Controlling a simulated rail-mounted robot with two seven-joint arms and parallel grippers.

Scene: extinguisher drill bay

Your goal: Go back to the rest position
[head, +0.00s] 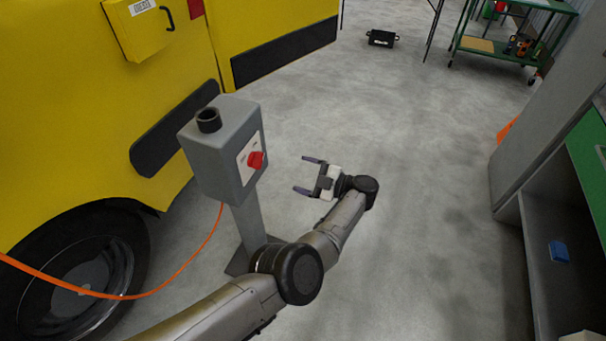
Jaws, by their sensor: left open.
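My left gripper (308,175) is open and empty. Its two dark fingertips point left, toward a grey control post (210,165), with a gap between them and the post in the picture. The post has a red switch (256,160) on a white plate and a dark round socket (208,120) on top. My left arm reaches in from the bottom left, in front of the post's foot. My right gripper is not in the picture.
A yellow vehicle (75,115) fills the left side. An orange cable (190,262) hangs by its wheel. A grey and green cabinet (555,215) stands at right. A black crate (382,38) and green trolley (490,46) are far back. The middle floor (420,150) is clear.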

